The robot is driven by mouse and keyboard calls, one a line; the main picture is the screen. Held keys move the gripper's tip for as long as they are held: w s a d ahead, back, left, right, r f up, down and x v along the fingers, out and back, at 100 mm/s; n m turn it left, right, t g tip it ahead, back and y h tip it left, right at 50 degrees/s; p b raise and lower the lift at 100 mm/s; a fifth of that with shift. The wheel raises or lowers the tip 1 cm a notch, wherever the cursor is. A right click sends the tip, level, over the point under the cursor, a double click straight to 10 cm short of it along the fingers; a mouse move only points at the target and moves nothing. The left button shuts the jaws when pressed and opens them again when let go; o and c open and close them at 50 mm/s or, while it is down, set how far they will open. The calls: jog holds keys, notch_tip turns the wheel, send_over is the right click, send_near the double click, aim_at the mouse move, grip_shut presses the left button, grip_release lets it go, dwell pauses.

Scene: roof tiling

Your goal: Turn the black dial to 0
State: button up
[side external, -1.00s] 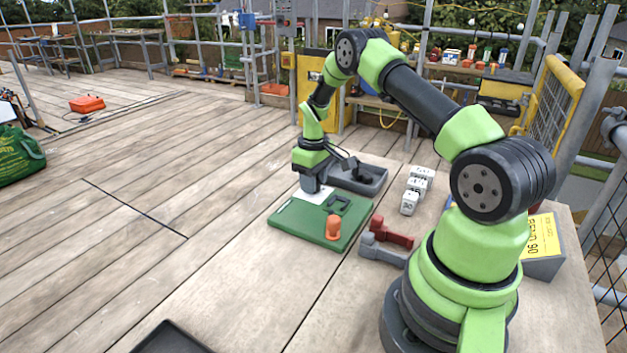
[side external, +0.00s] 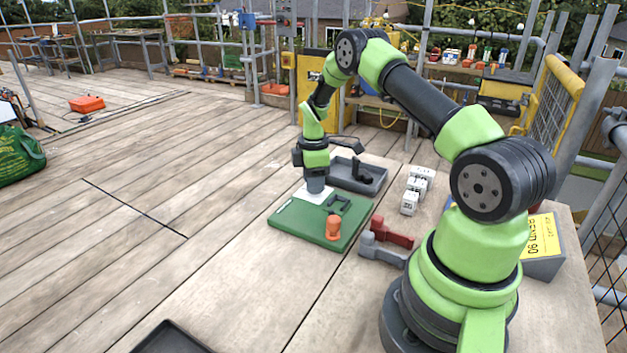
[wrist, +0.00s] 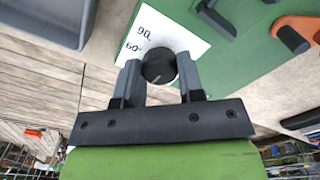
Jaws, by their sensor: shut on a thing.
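The black dial (wrist: 159,66) sits on a white plate (wrist: 180,35) on the green board (side external: 303,228). The marks "90" and "60" show on the plate in the wrist view; a 0 mark is not visible there. My gripper (wrist: 158,80) has one finger on each side of the dial and is shut on it. A short pale line shows on the dial's top. In the side view my gripper (side external: 315,190) points down at the board's far left part and hides the dial.
The board also carries an orange part (side external: 333,228) and a dark handle-like part (side external: 339,204). A grey tray (side external: 372,188) stands behind. White blocks (side external: 410,202) and red and grey pieces (side external: 393,234) lie to the right. Another dark tray (side external: 170,340) is at the front.

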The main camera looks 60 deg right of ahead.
jog(key=shift+n, duration=0.4)
jog(key=o, duration=0.9)
notch_tip(320, 180, up, 10)
dwell(0.3)
